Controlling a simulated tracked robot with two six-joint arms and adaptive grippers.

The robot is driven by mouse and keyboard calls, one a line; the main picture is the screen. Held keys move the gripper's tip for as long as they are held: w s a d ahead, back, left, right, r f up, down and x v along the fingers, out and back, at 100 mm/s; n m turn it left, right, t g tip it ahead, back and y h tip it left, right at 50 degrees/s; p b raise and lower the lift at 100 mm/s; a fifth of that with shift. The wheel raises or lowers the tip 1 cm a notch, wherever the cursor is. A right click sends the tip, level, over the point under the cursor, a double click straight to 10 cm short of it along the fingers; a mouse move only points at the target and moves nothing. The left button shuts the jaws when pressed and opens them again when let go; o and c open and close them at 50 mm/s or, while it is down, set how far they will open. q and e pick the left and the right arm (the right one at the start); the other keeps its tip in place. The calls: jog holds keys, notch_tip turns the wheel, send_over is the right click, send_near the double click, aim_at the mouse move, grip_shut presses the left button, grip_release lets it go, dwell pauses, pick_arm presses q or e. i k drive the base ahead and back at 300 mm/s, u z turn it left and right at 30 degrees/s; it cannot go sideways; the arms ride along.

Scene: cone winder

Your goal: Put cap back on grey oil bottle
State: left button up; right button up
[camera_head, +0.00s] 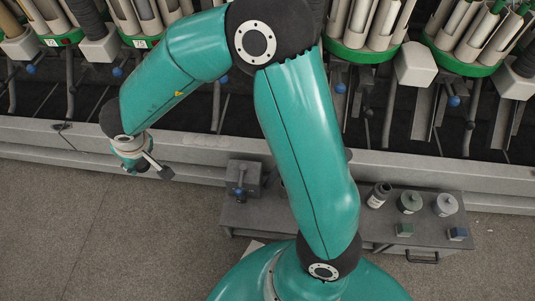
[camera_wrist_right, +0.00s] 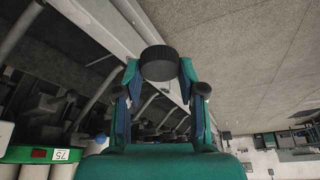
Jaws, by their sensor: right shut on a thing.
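The cap cannot be told apart in the head view. My left gripper is not in view.
The machine rail (camera_head: 210,150) runs behind. Floor at left is clear.

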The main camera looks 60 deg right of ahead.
aim_at(382, 191)
jog(key=z, duration=0.1)
jog(key=k, duration=2.3)
jog(key=z, duration=1.35)
jog(key=i, duration=1)
